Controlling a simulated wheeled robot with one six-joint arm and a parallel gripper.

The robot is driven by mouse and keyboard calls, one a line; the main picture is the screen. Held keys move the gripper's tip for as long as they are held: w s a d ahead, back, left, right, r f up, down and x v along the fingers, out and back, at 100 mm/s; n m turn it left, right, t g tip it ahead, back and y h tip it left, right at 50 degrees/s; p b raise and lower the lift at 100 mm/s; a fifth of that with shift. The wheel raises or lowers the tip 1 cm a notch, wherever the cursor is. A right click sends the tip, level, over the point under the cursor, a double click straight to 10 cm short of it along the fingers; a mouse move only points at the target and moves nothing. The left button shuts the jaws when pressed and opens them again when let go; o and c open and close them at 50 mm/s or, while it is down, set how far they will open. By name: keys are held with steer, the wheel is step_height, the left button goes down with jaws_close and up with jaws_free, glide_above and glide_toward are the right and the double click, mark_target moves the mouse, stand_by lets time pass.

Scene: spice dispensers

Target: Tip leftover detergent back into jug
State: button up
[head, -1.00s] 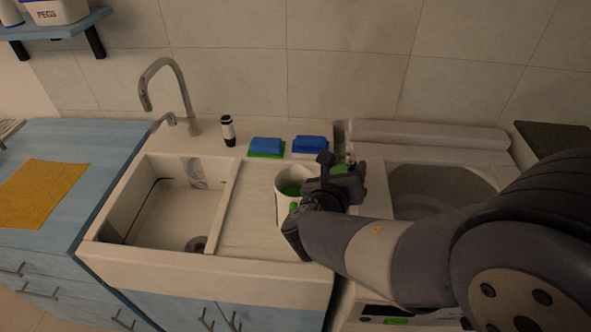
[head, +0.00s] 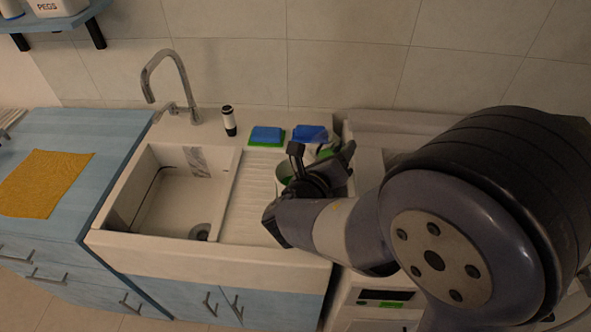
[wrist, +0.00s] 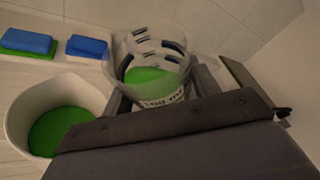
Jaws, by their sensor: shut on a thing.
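A clear measuring cup (wrist: 153,72) with dark markings holds green liquid. My gripper (wrist: 162,98) is shut on it, one finger on each side; the gripper also shows in the head view (head: 322,172). A white jug (wrist: 22,108) with green liquid (wrist: 60,129) inside stands just left of the cup in the wrist view. In the head view the jug (head: 284,169) is mostly hidden behind my gripper, on the ribbed drainboard (head: 252,215). The cup is above the jug's rim level and beside it. I cannot tell its exact tilt.
Two sponges, one blue on green (head: 267,135) and one blue (head: 308,133), lie behind the jug. A black-and-white bottle (head: 229,121) stands near the tap (head: 170,80). The sink (head: 175,200) is empty. A yellow cloth (head: 42,183) lies on the left counter.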

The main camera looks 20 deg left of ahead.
mark_target(324, 143)
steer(key=shift+r+n, duration=0.2)
steer(key=shift+n, duration=0.1)
steer(key=shift+f+n+t, duration=0.35)
steer(key=shift+n+t, duration=0.15)
steer(key=shift+n, duration=0.1)
stand_by(0.6)
steer(key=shift+a+r+n+t+h, duration=0.15)
steer(key=shift+r+n+t+h, duration=0.45)
steer(key=shift+n, duration=0.9)
stand_by(0.8)
steer(key=shift+s+a+r+n+t+y+p, duration=0.15)
steer(key=shift+a+r+n+p, duration=0.25)
steer(key=shift+p, duration=0.2)
steer(key=shift+s+a+r+n+t+y+p, duration=0.15)
steer(key=shift+a+r+n+p, duration=0.2)
steer(key=shift+n+p, duration=0.2)
stand_by(0.5)
steer(key=shift+a+r+n+t+p, duration=0.15)
steer(key=shift+r+n+t+p, duration=0.15)
steer(key=shift+n+p, duration=0.45)
steer(key=shift+a+r+n+t+p, duration=0.2)
steer(key=shift+n+t+p, duration=0.1)
steer(key=shift+n+p, duration=0.4)
stand_by(0.9)
